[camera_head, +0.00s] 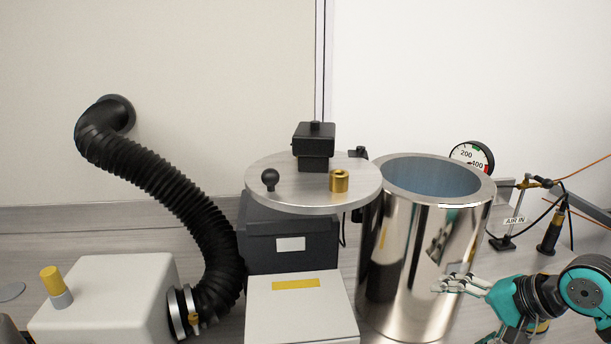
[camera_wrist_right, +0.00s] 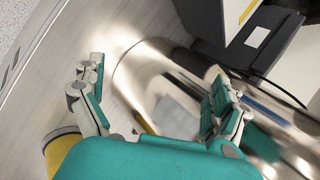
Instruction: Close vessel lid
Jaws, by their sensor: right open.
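The vessel (camera_head: 412,262) is a tall shiny metal cylinder with its top open, showing a bluish inside. The lid (camera_head: 305,194) is a round grey disc swung out to the left of the vessel mouth, with a black ball knob (camera_head: 270,178), a brass fitting (camera_head: 339,181) and a black block (camera_head: 314,146) on top. My right gripper (camera_head: 440,284) is in front of the vessel's right side, below the rim. In the right wrist view its fingers (camera_wrist_right: 155,98) are spread and empty, with the vessel's curved wall (camera_wrist_right: 150,70) beyond them. My left gripper is not in view.
A ribbed black hose (camera_head: 165,185) runs from the wall to a white box (camera_head: 105,295) at left. A dark box (camera_head: 290,240) sits below the lid. A pressure gauge (camera_head: 472,158) and cabled probes (camera_head: 551,232) stand right of the vessel.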

